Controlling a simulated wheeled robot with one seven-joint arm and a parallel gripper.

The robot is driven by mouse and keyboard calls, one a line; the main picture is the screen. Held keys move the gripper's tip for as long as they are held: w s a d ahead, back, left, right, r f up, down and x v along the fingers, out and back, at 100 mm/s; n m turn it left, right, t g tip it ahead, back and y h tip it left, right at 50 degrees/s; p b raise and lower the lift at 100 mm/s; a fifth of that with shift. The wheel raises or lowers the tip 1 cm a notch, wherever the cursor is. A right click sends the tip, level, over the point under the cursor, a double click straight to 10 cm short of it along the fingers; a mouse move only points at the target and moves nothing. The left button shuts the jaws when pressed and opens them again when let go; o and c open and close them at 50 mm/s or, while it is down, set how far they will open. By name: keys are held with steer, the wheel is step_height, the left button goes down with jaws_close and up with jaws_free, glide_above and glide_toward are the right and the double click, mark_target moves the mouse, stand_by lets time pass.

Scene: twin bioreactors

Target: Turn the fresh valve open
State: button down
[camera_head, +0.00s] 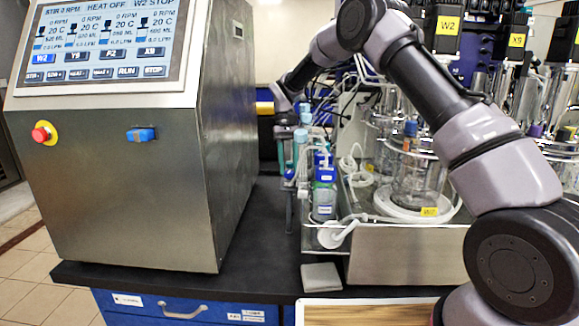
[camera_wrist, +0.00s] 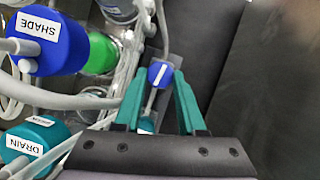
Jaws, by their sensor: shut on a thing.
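In the wrist view, a small blue valve knob (camera_wrist: 160,75) with a white stripe sits between the two teal fingers of my gripper (camera_wrist: 160,84). The stripe runs nearly along the picture's vertical, slightly tilted. My gripper is shut on this knob. No label for the fresh valve is readable, so I cannot confirm its name. In the head view my arm reaches down beside the grey console, and the knob cannot be made out among the tubing there.
In the wrist view, a blue cap labelled SHADE (camera_wrist: 50,42), a green bottle part (camera_wrist: 101,53) and a teal cap labelled DRAIN (camera_wrist: 32,146) crowd the left, with tubes. In the head view, the steel console (camera_head: 150,160) stands left and a glass vessel (camera_head: 416,178) right.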

steer(key=shift+n+h, duration=0.4)
steer(key=shift+n, duration=0.7)
steer(key=c, duration=0.5)
jaws_free()
steer(key=shift+t, duration=0.3)
steer(key=shift+a, duration=0.1)
steer(key=v, duration=1)
steer(key=shift+w+r, duration=0.25)
steer(key=shift+r, duration=0.1)
steer(key=shift+s, duration=0.1)
